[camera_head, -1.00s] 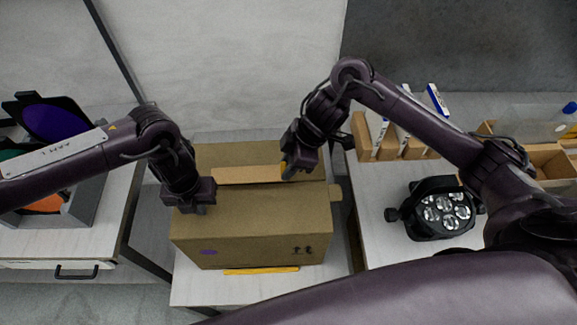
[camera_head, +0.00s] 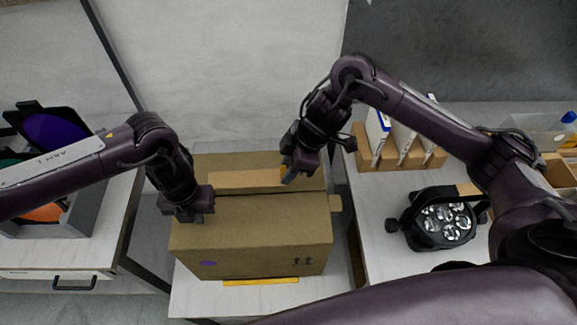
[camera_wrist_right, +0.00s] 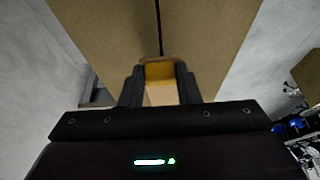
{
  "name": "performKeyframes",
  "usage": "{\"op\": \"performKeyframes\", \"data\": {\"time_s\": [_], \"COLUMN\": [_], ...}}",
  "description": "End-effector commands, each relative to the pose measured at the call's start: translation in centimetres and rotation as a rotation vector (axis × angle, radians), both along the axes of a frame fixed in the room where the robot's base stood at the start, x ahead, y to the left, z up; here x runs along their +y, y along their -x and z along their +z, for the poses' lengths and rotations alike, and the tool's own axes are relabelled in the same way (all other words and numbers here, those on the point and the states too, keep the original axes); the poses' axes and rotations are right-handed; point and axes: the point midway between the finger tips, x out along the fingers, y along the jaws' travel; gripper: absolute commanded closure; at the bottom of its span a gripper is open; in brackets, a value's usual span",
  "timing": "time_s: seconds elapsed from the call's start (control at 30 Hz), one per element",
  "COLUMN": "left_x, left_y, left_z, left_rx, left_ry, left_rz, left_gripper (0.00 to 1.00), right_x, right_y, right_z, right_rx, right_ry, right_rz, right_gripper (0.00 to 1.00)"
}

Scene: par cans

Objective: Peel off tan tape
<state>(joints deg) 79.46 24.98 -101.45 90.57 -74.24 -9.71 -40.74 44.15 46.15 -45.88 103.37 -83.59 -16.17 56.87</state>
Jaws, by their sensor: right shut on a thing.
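A brown cardboard box (camera_head: 255,235) stands upright on a white table, its top seam running left to right. My right gripper (camera_head: 290,180) is over the right part of the top. In the right wrist view its fingers (camera_wrist_right: 160,85) are shut on a yellowish-tan piece, apparently the tape (camera_wrist_right: 160,72), with bare dark seam beyond. My left gripper (camera_head: 193,217) is at the box's front left top edge, seemingly touching; its finger gap is unclear.
A black par can (camera_head: 445,220) stands on the right table, with a wooden rack (camera_head: 385,157) of upright white items behind it. A grey bin (camera_head: 85,210) with coloured filters is on the left table. A yellow strip (camera_head: 260,282) lies before the box.

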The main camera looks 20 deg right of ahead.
Motion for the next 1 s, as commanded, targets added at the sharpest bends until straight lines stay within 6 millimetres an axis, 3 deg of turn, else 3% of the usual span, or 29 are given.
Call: {"op": "performKeyframes", "data": {"time_s": [0.6, 1.0], "left_x": [-0.1, -0.1], "left_y": [0.0, 0.0], "left_z": [5.9, 6.1], "left_rx": [-0.001, 0.0], "left_ry": [0.002, 0.002], "left_rz": [-0.001, -0.001], "left_gripper": [1.0, 1.0], "right_x": [0.0, 0.0], "right_y": [0.0, 0.0], "right_z": [0.0, 0.0], "right_rx": [0.0, 0.0], "right_ry": [0.0, 0.0], "right_rz": [0.0, 0.0], "right_gripper": [0.98, 0.98]}}
